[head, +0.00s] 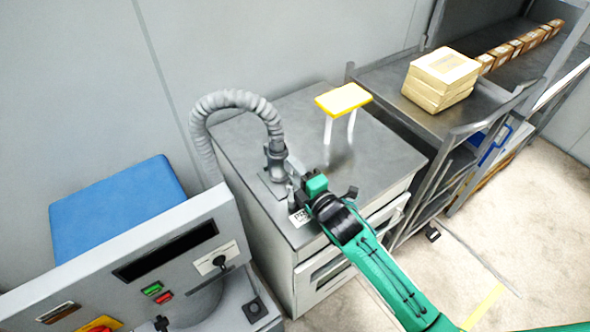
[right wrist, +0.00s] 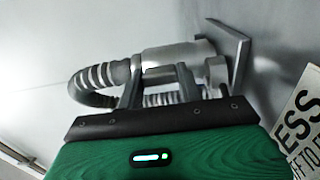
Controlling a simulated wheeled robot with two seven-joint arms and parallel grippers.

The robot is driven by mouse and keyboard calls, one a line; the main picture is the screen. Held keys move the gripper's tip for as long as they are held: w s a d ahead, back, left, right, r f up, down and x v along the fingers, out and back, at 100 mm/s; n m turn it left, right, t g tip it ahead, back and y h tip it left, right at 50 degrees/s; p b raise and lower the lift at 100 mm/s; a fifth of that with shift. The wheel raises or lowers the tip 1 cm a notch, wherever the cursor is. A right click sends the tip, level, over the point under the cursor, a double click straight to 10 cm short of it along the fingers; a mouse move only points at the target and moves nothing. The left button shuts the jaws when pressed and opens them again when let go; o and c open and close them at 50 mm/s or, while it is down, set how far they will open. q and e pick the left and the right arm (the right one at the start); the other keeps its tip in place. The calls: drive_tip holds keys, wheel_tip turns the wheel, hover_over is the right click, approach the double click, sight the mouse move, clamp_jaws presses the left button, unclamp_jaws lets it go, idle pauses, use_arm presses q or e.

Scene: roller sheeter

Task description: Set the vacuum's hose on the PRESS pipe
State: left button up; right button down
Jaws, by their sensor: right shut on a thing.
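The vacuum's hose (head: 230,99) is grey and ribbed. It arcs up from behind the cabinet and bends down to a grey cuff (head: 276,150) at its end. The hose (right wrist: 95,78) and cuff (right wrist: 165,58) also show in the right wrist view. My right gripper (right wrist: 158,86) is shut on the hose cuff, with a finger on each side. The cuff lines up with the PRESS pipe's square base plate (right wrist: 234,52); whether it is fully seated cannot be told. The PRESS label (right wrist: 300,120) lies beside the plate. My left gripper is out of view.
The grey cabinet top (head: 235,135) carries a yellow-topped stand (head: 343,99) with white legs. A metal cart (head: 400,88) with stacked boxes (head: 440,78) stands at right. A control panel (head: 150,265) and a blue pad (head: 115,207) are at left.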

drive_tip(key=shift+f, duration=0.2)
idle(0.4)
drive_tip(key=c, duration=0.9)
unclamp_jaws()
drive_tip(key=shift+o, duration=0.3)
drive_tip(key=shift+f, duration=0.15)
drive_tip(key=b+v, duration=0.4)
drive_tip(key=v, duration=0.8)
drive_tip(key=shift+s+d+f, duration=0.1)
drive_tip(key=shift+s, duration=0.25)
drive_tip(key=shift+s+d, duration=0.35)
drive_tip(key=shift+s, duration=0.1)
